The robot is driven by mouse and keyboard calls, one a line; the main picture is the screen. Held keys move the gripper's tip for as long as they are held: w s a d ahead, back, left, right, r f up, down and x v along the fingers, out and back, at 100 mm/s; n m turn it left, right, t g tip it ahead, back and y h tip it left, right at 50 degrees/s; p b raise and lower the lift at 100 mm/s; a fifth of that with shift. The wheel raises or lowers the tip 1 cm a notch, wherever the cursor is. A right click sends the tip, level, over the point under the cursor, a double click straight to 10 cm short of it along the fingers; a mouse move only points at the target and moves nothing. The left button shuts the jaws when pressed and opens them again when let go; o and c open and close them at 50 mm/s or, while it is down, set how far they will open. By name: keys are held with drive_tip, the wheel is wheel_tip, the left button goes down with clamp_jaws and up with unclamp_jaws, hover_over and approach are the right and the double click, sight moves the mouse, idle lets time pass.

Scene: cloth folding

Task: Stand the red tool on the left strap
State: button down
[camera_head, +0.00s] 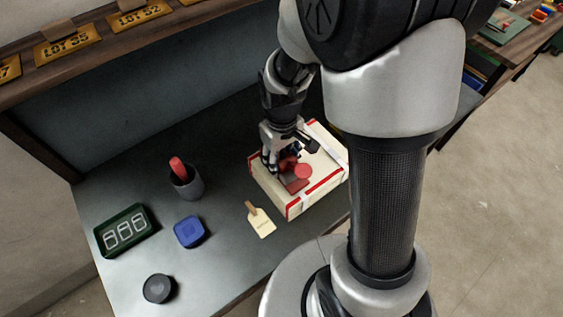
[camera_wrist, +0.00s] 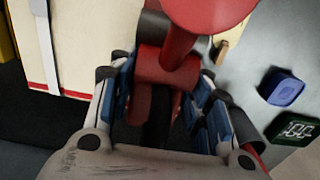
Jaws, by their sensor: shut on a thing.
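The red tool (camera_head: 297,182) is held in my gripper (camera_head: 284,160), over the top of a cream box with red edges (camera_head: 327,172). In the wrist view the red tool (camera_wrist: 167,68) sits between the blue finger pads of my gripper (camera_wrist: 160,110), with a wide round red end towards the top. A pale strap (camera_wrist: 43,45) crosses the cream box in the wrist view, apart from the tool. In the head view my gripper hides part of the box top and its straps. I cannot tell whether the tool touches the box.
A grey cup (camera_head: 187,186) with a red handle in it stands left of the box.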

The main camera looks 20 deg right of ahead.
drive_tip(key=shift+f, duration=0.65)
drive_tip(key=shift+f, duration=0.2)
drive_tip(key=c, duration=0.8)
unclamp_jaws()
drive_tip(key=shift+c, duration=0.2)
drive_tip(key=shift+r, duration=0.1)
